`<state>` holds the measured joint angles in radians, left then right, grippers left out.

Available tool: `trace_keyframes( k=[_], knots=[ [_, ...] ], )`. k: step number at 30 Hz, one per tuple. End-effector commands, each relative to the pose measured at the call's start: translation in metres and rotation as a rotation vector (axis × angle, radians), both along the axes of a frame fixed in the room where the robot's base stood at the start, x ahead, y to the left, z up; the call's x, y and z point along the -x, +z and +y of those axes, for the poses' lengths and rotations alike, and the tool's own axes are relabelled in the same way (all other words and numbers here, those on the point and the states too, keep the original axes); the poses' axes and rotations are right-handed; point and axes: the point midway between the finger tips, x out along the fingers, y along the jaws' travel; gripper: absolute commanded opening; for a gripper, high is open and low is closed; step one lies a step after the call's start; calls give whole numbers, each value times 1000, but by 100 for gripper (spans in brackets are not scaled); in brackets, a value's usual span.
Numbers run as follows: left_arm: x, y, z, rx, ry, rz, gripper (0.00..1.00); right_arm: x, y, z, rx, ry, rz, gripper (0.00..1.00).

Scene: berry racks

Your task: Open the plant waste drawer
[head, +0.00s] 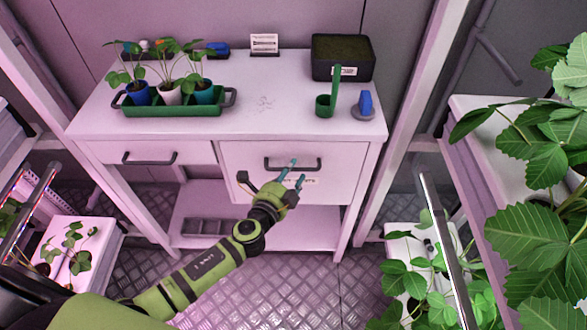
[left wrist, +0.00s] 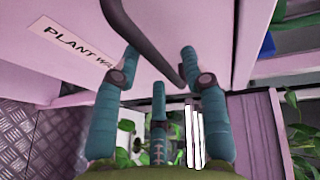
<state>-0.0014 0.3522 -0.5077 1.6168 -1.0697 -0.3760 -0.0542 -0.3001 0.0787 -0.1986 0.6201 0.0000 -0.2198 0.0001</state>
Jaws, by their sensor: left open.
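The plant waste drawer (head: 340,187) is the deeper front on the right side of the white bench and looks shut. Its dark bar handle (head: 270,166) also crosses the left wrist view (left wrist: 140,35). The drawer's label (left wrist: 75,45) shows "PLANT WA" in the left wrist view, its end hidden by a finger. My left gripper (head: 296,172) is open at the handle. In the left wrist view, its teal fingers (left wrist: 160,58) stand on either side of the bar, apart from each other. I cannot tell whether either finger touches the bar. My right gripper is not in view.
A shallower drawer (head: 185,153) is at the left. On the bench are a green tray (head: 175,109) of potted plants, a dark soil box (head: 342,70), a green scoop (head: 325,104) and a blue object (head: 365,103). Leafy plants (head: 530,235) crowd the right; patterned floor lies below.

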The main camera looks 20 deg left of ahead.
Motion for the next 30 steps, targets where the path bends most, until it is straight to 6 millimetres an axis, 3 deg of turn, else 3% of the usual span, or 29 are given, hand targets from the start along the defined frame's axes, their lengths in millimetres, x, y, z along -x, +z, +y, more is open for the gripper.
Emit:
trace_keyframes(
  k=[6,14,18,30],
  knots=[
    [-18,-4,-3,2,-1,2,44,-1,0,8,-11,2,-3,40],
    [-19,-5,-3,2,-1,2,44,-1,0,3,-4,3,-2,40],
    [-19,-5,-3,2,-1,2,0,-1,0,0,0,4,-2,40],
    [-12,-6,-5,5,0,4,0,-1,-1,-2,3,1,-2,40]
  ],
)
